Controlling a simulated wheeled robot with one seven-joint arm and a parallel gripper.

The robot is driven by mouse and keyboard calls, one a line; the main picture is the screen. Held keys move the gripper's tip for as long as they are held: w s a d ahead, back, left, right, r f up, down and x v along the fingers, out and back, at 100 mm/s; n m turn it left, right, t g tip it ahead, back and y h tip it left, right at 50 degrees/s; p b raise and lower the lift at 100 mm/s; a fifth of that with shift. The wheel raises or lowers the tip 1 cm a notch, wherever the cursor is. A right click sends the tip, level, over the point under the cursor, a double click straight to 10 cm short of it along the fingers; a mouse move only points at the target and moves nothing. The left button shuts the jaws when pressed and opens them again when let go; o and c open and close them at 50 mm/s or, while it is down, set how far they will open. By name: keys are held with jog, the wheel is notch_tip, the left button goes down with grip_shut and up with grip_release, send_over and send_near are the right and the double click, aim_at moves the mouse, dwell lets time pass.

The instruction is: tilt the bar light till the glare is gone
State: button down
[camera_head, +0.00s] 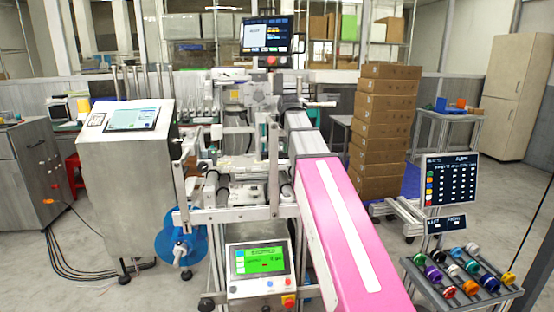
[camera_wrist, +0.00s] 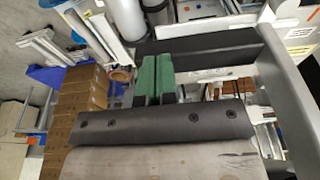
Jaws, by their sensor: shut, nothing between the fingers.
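In the wrist view my gripper (camera_wrist: 152,78) has two green fingers pressed together, with nothing between them. A long black bar (camera_wrist: 205,42), which looks like the bar light, crosses just beyond the fingertips and meets a grey frame on the right. I cannot tell whether the fingertips touch it. In the head view the film machine (camera_head: 235,190) stands in the middle, with rollers and upright posts. The bar light cannot be picked out there, and my gripper is too small and cluttered to make out. I cannot make out any glare.
A green-lit panel (camera_head: 259,260) is at the machine's front, beside a blue reel (camera_head: 180,246). A steel cabinet with a screen (camera_head: 130,180) stands left. Stacked cartons (camera_head: 385,130) stand behind right. A rack of coloured reels (camera_head: 462,275) is at lower right. Black cables lie on the left floor.

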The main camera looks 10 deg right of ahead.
jog(key=shift+s+f, duration=0.2)
jog(key=shift+f, duration=0.4)
dwell(0.3)
jog(key=shift+s+f, duration=0.65)
jog(key=shift+f, duration=0.2)
dwell(1.2)
jog(key=shift+w+r, duration=0.25)
jog(key=shift+r, duration=0.95)
jog(key=shift+w+r, duration=0.3)
jog(key=shift+r, duration=0.85)
jog(key=shift+w+r, duration=0.25)
jog(key=shift+r, duration=0.95)
